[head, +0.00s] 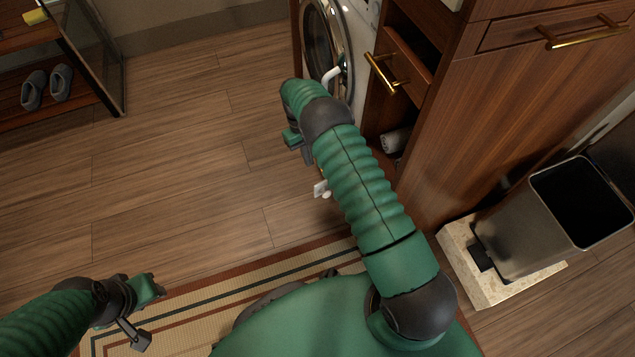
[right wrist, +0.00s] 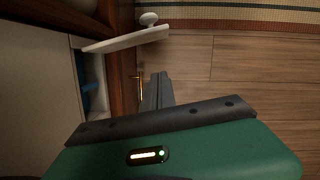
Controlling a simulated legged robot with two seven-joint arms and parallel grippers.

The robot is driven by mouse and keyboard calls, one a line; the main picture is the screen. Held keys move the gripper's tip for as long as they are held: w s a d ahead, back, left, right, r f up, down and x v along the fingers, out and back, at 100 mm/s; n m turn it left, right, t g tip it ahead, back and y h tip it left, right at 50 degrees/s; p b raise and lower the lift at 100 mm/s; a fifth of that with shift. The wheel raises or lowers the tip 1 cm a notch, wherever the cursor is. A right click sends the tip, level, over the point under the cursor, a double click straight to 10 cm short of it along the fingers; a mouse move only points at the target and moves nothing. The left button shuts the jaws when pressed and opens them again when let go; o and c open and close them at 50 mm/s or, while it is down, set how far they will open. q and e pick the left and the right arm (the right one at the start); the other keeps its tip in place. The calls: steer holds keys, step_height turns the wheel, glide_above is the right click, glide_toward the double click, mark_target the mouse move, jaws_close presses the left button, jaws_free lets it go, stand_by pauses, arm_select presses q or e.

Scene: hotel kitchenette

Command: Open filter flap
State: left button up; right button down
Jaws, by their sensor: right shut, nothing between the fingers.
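My right gripper (right wrist: 157,90) is shut and empty, just beside the flap with a small gap visible. In the head view, its tip is mostly hidden. My left gripper (head: 152,286) is low at the left, away from the washer; its jaw opening is unclear.
The washer's round door (head: 322,40) is at the top. A wooden cabinet (head: 500,110) with brass handles stands right of my right arm. A metal bin (head: 520,235) is at the right. A striped rug (head: 200,305) lies in front. The floor to the left is clear.

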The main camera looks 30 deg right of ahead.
steer(key=s+f+b, duration=0.3)
steer(key=s+f, duration=0.2)
steer(key=shift+s+f+b, duration=0.2)
steer(key=shift+b, duration=0.1)
steer(key=s+n+p, duration=0.1)
steer(key=p, duration=0.1)
steer(key=s+p, duration=0.1)
steer(key=p, duration=0.1)
steer(key=s+r+n+p, duration=0.1)
steer(key=p, duration=0.1)
steer(key=shift+a+n+h+p, duration=0.25)
steer(key=shift+n+h+p, duration=0.05)
steer(key=shift+p, duration=0.1)
steer(key=shift+s+f, duration=0.2)
steer(key=shift+f, duration=0.05)
steer(key=shift+f+n, duration=0.25)
steer(key=shift+n, duration=0.15)
